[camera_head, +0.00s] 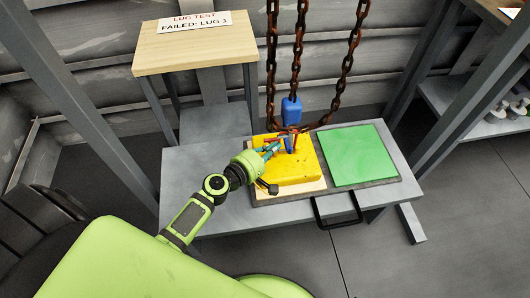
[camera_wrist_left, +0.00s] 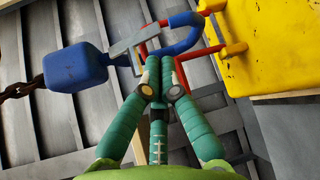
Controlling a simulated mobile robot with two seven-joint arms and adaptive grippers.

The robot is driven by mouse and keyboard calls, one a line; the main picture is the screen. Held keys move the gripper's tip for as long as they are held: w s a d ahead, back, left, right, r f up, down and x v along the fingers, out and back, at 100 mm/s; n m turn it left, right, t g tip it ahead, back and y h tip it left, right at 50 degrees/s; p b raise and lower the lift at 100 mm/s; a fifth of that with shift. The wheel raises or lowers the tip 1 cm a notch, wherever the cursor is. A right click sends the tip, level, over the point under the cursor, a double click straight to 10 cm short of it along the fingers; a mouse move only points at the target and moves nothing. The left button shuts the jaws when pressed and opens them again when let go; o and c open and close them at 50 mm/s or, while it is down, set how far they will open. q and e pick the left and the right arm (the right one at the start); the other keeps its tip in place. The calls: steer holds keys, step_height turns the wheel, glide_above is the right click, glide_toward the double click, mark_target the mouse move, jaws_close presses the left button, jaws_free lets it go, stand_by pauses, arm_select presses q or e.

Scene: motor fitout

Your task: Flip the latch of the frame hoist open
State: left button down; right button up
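The hoist's blue hook (camera_head: 290,144) hangs below a blue block (camera_head: 291,110) on rusty chain, over the yellow block (camera_head: 297,168). In the left wrist view the hook (camera_wrist_left: 188,40) curves beside the red bar (camera_wrist_left: 212,52) on the yellow block; I cannot tell whether it passes through. A grey latch (camera_wrist_left: 134,41) lies across the hook's mouth, from the shank toward the tip. My left gripper (camera_head: 272,148) is at the hook; in the wrist view its teal fingertips (camera_wrist_left: 159,68) are together just below the latch, holding nothing visible. Contact is unclear. My right gripper is out of view.
Rusty chains (camera_head: 271,70) hang around the hook. A green plate (camera_head: 358,155) lies right of the yellow block on the grey table (camera_head: 235,213). Grey frame posts (camera_head: 88,92) flank the table.

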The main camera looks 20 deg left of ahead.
arm_select(q)
steer(key=x, duration=0.4)
steer(key=shift+f, duration=0.1)
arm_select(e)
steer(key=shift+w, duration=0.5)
arm_select(q)
steer(key=shift+s+d, duration=0.2)
steer(key=shift+s, duration=0.1)
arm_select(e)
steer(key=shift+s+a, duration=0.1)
